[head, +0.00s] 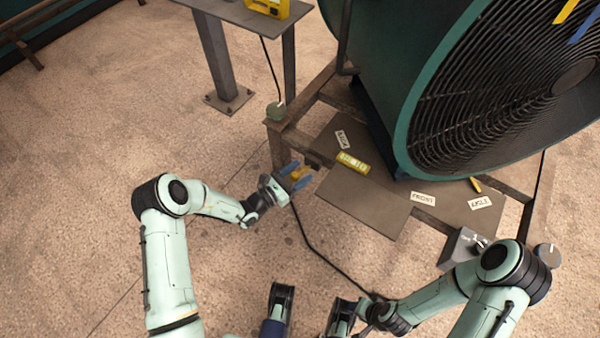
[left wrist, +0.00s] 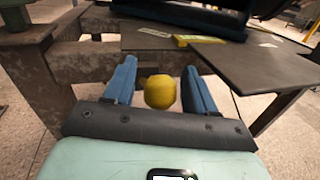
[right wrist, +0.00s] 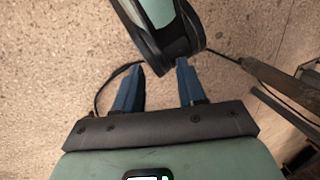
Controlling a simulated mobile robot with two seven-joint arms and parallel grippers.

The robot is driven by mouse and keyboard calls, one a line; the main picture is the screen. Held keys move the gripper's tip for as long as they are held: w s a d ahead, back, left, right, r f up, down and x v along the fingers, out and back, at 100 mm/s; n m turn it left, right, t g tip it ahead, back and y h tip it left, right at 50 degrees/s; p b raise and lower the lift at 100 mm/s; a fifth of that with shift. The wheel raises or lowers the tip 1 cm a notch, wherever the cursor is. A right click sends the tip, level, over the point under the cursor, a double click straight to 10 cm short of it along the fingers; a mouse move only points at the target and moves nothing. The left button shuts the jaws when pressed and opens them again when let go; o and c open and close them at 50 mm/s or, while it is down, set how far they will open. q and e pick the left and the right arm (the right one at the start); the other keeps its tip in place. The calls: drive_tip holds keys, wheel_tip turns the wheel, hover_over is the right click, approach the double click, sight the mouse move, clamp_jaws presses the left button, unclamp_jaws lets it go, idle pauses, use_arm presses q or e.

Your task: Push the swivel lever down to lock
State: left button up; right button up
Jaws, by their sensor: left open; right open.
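A yellow round knob (left wrist: 160,92), which looks like the end of the swivel lever, is in the left wrist view. It sits between the two blue fingers of my left gripper (left wrist: 160,70), with a gap to at least one finger. In the head view my left gripper (head: 301,173) is open at the near left corner of the metal stand, with the yellow knob partly hidden between its fingers. The lever's shaft and pivot are hidden. My right gripper (right wrist: 158,82) is open and holds nothing, low over the floor, with part of my own body close in front of it.
The stand's plate (head: 365,205) carries a yellow spirit level (head: 352,162) and label cards. A large green fan (head: 400,70) stands on the frame. A grey control box (head: 462,248) is at the right. A black cable (head: 320,258) crosses the floor. Floor at left is clear.

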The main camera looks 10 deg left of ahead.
use_arm(q)
drive_tip(key=shift+w+d, duration=0.2)
drive_tip(key=shift+w, duration=0.1)
use_arm(e)
drive_tip(key=shift+w, duration=0.1)
